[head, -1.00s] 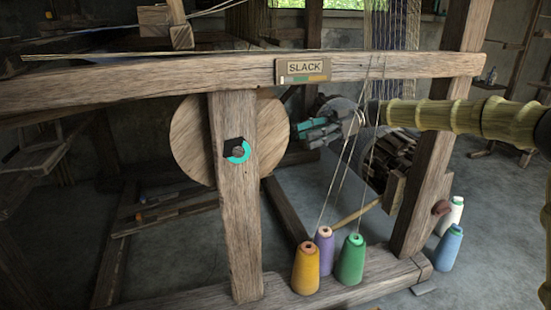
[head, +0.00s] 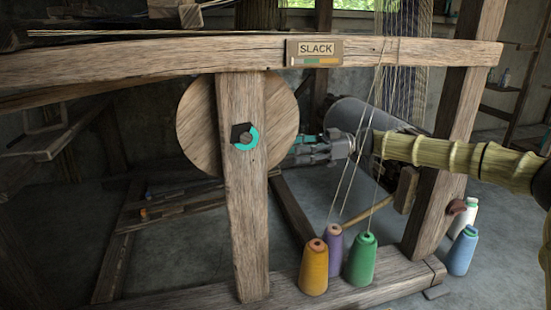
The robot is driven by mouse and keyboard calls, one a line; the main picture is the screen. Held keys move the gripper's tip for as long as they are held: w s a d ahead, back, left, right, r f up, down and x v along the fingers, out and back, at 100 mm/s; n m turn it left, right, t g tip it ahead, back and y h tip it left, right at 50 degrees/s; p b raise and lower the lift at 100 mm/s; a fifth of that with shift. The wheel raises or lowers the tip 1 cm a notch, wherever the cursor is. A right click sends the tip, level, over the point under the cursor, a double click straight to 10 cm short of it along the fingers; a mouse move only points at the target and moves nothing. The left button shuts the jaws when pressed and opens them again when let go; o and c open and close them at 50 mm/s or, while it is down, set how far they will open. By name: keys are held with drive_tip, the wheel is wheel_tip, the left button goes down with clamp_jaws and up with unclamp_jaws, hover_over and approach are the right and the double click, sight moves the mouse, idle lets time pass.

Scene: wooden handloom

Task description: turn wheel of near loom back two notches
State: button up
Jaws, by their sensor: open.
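The round wooden wheel (head: 195,125) of the near loom stands behind an upright post (head: 241,200), which hides its middle. A dark hub with a teal arc (head: 245,136) shows on the post's front. My gripper (head: 290,152), grey with teal parts, is open at the wheel's right edge. It reaches in from the right behind several slanting threads. Its fingertips overlap the rim in the picture; I cannot tell whether they touch it. A sign reading SLACK (head: 315,52), with a coloured strip below the word, is on the top beam.
Orange (head: 314,268), purple (head: 333,240) and green (head: 360,260) thread cones stand on the lower beam (head: 390,280). White and blue (head: 462,250) cones stand at right. A grey roller (head: 365,115) is behind my gripper. The right post (head: 445,180) stands beside my arm.

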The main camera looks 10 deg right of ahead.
sight(276, 152)
drive_tip(key=a, duration=0.1)
drive_tip(key=a+b, duration=0.1)
drive_tip(key=a, duration=0.1)
drive_tip(key=a+b, duration=0.1)
drive_tip(key=a, duration=0.1)
drive_tip(key=shift+s+a+f, duration=0.15)
drive_tip(key=shift+s, duration=0.15)
drive_tip(key=shift+a+b, duration=0.5)
drive_tip(key=shift+a, duration=0.25)
clamp_jaws()
drive_tip(key=shift+r, duration=0.2)
